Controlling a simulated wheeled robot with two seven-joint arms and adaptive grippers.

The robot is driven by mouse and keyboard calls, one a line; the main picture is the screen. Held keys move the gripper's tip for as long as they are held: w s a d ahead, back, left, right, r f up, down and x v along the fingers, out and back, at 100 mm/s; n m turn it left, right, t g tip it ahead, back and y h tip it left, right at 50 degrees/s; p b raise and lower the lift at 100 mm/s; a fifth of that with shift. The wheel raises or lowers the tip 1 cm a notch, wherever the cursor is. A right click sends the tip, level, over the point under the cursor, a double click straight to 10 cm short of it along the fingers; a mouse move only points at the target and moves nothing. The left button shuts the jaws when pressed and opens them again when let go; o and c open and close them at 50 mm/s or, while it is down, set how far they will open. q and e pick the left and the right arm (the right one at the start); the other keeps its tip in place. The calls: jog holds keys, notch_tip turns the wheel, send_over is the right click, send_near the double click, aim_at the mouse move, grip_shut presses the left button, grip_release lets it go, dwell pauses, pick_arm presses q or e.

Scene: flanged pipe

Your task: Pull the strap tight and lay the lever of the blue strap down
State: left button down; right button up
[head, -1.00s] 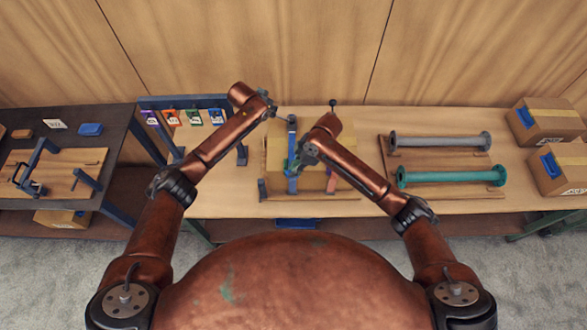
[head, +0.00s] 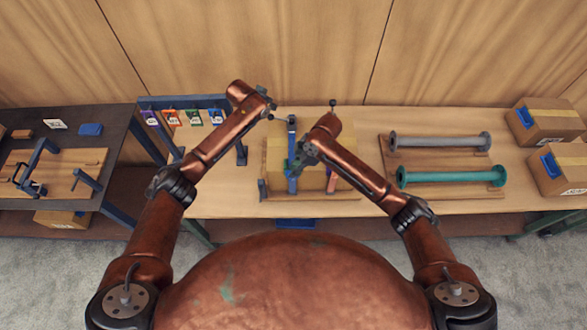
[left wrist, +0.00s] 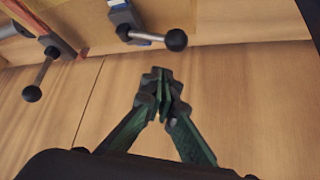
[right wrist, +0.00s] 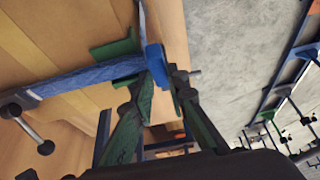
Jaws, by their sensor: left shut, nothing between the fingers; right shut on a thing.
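The blue strap (head: 292,178) runs over a cardboard box (head: 278,150) on the table. In the right wrist view the strap (right wrist: 90,78) crosses the box top toward my right gripper (right wrist: 166,78), which is shut on its blue end (right wrist: 154,57) at the near side of the box. In the left wrist view a lever with a black knob (left wrist: 175,40) sits on a buckle by blue webbing. My left gripper (left wrist: 162,78) is shut and empty, apart from that lever. It is beyond the box's left side in the head view (head: 270,103).
A second lever with a black knob (left wrist: 32,93) is near a reddish strap (head: 332,180). Grey (head: 440,141) and teal (head: 450,176) flanged pipes lie on the right. A tag rack (head: 185,112) stands to the left.

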aim_at(273, 116)
pick_arm(q)
jog(key=shift+r, duration=1.75)
pick_arm(e)
jog(key=shift+s, duration=0.1)
pick_arm(q)
jog(key=shift+s, duration=0.1)
pick_arm(e)
jog(key=o, duration=0.8)
jog(key=shift+r, duration=0.1)
jog(key=v, duration=1.1)
jog(key=shift+d+r, duration=0.25)
jog(key=shift+r, duration=0.1)
